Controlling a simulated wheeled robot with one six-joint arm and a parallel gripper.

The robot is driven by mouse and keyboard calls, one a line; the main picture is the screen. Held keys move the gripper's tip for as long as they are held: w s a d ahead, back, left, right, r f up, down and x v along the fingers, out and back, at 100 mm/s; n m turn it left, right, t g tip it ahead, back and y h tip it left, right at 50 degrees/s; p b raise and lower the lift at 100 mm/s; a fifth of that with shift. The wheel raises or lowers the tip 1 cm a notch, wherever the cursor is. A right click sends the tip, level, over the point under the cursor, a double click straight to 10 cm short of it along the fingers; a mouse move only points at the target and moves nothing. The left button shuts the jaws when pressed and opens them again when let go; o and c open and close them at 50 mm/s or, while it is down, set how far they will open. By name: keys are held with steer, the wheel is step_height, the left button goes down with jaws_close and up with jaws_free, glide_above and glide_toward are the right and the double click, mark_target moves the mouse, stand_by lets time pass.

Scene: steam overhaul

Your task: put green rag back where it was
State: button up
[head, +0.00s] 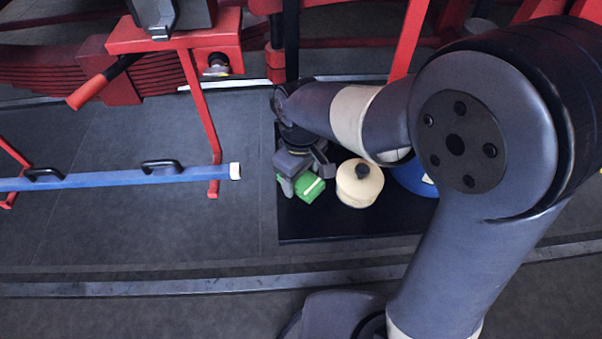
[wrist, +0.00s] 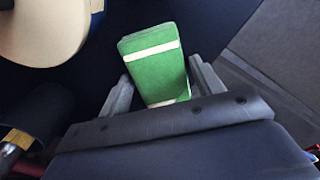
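The green rag (head: 311,189) is a folded block with a white stripe. It lies between the fingers of my gripper (head: 304,175), over the left part of a black mat (head: 335,230). In the wrist view the rag (wrist: 155,68) fills most of the space between the grey fingertips of my gripper (wrist: 160,72), one on each side. The fingers are spread about as wide as the rag. I cannot tell whether both press on it, nor whether the rag touches the mat. Part of the rag is hidden by the gripper in the head view.
A cream round pot with a dark knob (head: 359,184) stands just right of the rag. A blue round object (head: 414,179) is behind my arm. A blue bar with black handles (head: 120,178) and red frame legs (head: 205,120) are to the left. The floor between is clear.

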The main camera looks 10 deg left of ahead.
mark_target(301, 177)
steer(key=shift+o, duration=1.4)
steer(key=shift+r, duration=0.15)
step_height(301, 177, up, 12)
steer(key=shift+p, duration=0.35)
